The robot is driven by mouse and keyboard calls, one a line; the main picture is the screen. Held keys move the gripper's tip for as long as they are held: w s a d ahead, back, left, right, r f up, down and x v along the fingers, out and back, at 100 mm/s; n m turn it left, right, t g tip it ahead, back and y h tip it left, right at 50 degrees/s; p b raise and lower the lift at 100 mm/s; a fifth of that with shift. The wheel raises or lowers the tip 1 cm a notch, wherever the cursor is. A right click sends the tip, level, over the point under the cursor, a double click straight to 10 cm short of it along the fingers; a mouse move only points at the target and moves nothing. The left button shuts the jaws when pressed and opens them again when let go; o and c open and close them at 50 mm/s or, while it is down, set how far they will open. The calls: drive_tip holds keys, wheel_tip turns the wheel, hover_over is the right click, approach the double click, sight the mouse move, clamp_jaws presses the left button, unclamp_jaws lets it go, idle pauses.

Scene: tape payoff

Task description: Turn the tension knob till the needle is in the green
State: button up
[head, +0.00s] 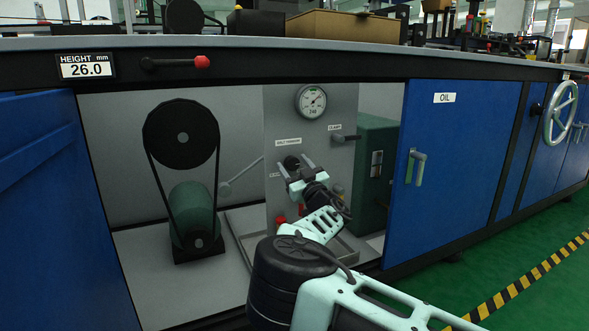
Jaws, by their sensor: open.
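The tension knob (291,162) is a small dark knob on the grey panel, below a label that seems to read belt tension. Above it is a round white gauge (312,101) with a dark needle and some green on its face. The needle's exact place against the green is too small to tell. My gripper (296,168) is open in front of the panel, its fingers pointing at the knob. The knob shows between and just above the fingertips. I cannot tell whether they touch it. My gripper and wrist hide the lower panel.
A clamp lever (345,138) sticks out right of the knob. A belt and pulley (182,134) with a green motor (193,215) stand left. A green box (376,160) is at right. The blue oil door (462,170) and bench top (230,42) bound the open bay.

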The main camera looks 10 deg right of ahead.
drive_tip(key=shift+c, duration=0.3)
drive_tip(key=c, duration=0.9)
drive_tip(key=shift+r+p, duration=0.15)
drive_tip(key=shift+p, duration=0.45)
drive_tip(key=shift+r+n+p, duration=0.1)
drive_tip(key=shift+n+p, duration=0.2)
drive_tip(key=shift+p, duration=0.2)
drive_tip(key=n+y+p, duration=0.1)
drive_tip(key=p, duration=0.2)
drive_tip(key=shift+d+r+n+g+p, duration=0.1)
drive_tip(key=shift+r+n+g+p, duration=0.05)
drive_tip(key=shift+n+g+p, duration=0.2)
drive_tip(key=n+p, duration=0.1)
drive_tip(key=n+y+p, duration=0.1)
drive_tip(key=shift+f+n+g, duration=0.2)
drive_tip(key=shift+n+g, duration=0.05)
drive_tip(key=shift+n, duration=0.1)
drive_tip(key=n+g+p, duration=0.1)
drive_tip(key=n, duration=0.1)
drive_tip(key=n+g+y+p, duration=0.1)
drive_tip(key=n+p, duration=0.1)
drive_tip(key=n, duration=0.1)
drive_tip(key=shift+f, duration=0.15)
drive_tip(key=shift+n+y, duration=0.4)
